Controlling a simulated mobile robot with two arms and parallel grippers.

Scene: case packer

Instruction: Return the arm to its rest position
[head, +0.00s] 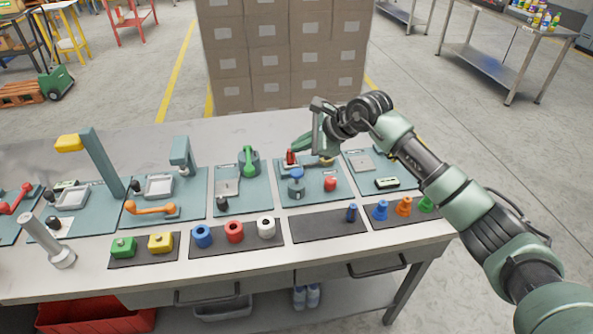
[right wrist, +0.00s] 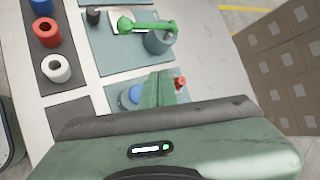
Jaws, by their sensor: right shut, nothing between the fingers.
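My right arm comes in from the right in the head view. Its gripper (head: 302,144) is over the back part of a teal station board (head: 335,193), close to a small red part (head: 291,157). In the right wrist view the green fingers (right wrist: 163,88) are together, with nothing seen between them. A blue-topped part (right wrist: 131,95) and the red part (right wrist: 180,83) show beside the fingers, partly hidden by them. I cannot tell whether the fingers touch anything. My left gripper is in neither view.
A green-handled device (head: 248,160) stands left of the gripper. Blue, red and white rings (head: 234,231) sit on a dark mat in front. Colored cones (head: 404,206) stand at the front right. Stacked cartons (head: 270,60) rise behind the table (head: 150,285).

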